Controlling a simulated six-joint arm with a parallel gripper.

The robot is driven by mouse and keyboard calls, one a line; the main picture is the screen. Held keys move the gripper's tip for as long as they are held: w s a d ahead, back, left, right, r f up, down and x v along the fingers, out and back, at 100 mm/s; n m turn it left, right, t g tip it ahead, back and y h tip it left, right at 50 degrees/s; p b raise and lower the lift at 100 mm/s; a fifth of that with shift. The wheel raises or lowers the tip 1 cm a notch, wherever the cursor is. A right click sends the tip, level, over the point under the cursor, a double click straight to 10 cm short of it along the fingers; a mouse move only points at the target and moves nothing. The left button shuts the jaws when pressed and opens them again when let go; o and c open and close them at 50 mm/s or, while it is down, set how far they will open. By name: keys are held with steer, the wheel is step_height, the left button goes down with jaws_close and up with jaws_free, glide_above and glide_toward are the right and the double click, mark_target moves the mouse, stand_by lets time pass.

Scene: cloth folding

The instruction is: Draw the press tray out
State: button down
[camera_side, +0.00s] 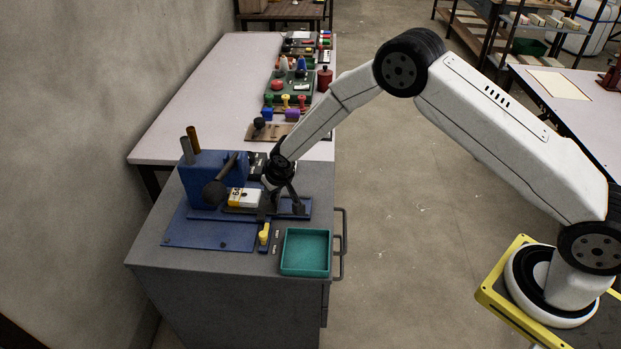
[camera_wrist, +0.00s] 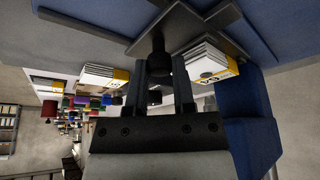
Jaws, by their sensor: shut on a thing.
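The blue press (camera_side: 215,178) stands on the grey cabinet at the left in the side view, with two upright posts and a dark round-ended lever. The press tray (camera_side: 238,210) appears as a dark flat plate low at its front, on a blue base (camera_side: 303,206). A white and yellow block (camera_side: 246,196) sits on or just above the plate. My gripper (camera_side: 281,205) points down at the tray's right end. In the wrist view my gripper (camera_wrist: 159,62) is shut on a dark knob (camera_wrist: 157,50), seemingly the tray's handle. The white and yellow block (camera_wrist: 205,66) shows beside it.
A teal open tray (camera_side: 306,252) and a small yellow-topped piece (camera_side: 263,234) are at the cabinet's front. A blue mat (camera_side: 210,232) lies on the left. A pale table (camera_side: 215,85) behind carries several coloured parts. The aisle floor is clear.

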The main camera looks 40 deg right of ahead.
steer(key=shift+s+d, duration=3.35)
steer(key=shift+d, duration=0.1)
steer(key=shift+c, duration=2.3)
jaws_free()
steer(key=shift+r, duration=0.15)
steer(key=v, duration=0.7)
steer(key=shift+r, duration=0.3)
